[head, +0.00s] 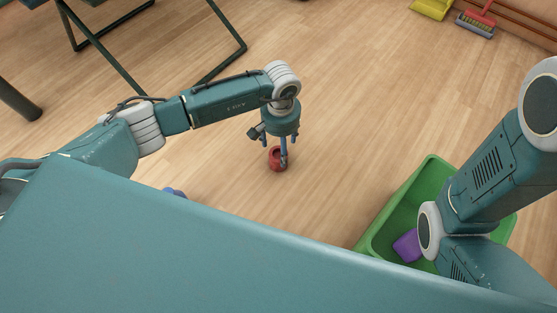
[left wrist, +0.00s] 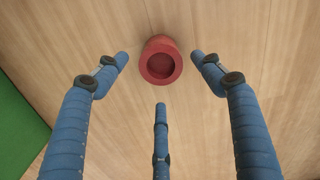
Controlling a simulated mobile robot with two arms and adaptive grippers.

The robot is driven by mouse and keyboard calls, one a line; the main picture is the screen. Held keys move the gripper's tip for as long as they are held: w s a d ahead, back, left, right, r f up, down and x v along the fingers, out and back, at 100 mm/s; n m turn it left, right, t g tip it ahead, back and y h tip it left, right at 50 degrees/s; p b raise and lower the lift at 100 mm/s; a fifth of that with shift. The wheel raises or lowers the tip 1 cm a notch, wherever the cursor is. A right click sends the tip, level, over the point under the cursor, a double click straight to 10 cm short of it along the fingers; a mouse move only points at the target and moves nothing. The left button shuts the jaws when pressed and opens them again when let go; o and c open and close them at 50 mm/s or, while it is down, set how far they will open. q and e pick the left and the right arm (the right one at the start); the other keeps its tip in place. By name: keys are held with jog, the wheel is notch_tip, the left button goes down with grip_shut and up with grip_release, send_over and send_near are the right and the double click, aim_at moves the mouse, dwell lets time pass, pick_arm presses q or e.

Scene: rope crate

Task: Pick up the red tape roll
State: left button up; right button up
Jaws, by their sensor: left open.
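The red tape roll (head: 276,158) sits on the wooden floor, below my left gripper (head: 279,155) in the head view. The gripper points down with its blue fingers at the roll; in that view a finger partly overlaps it. In the left wrist view the roll (left wrist: 161,62) shows its round opening, beyond and between the tips of the spread blue fingers (left wrist: 160,70). The fingers are open and a gap shows between them and the roll. My right arm is at the right of the head view, but its gripper is not visible.
A green crate (head: 384,217) stands at the lower right, partly hidden by my right arm, with a purple object (head: 407,245) inside. A blue object (head: 174,192) lies at the lower left. A brush (head: 477,22) and yellow dustpan (head: 431,8) lie far off. Floor around the roll is clear.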

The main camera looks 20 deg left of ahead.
aim_at(279, 154)
pick_arm(q)
jog(key=f+b, duration=0.2)
jog(key=f, duration=0.1)
jog(key=f+b, duration=0.1)
jog(key=f, duration=0.1)
jog(key=shift+s+a, duration=0.2)
jog(key=shift+s, duration=0.05)
jog(key=shift+r, duration=0.2)
jog(key=c, duration=1.5)
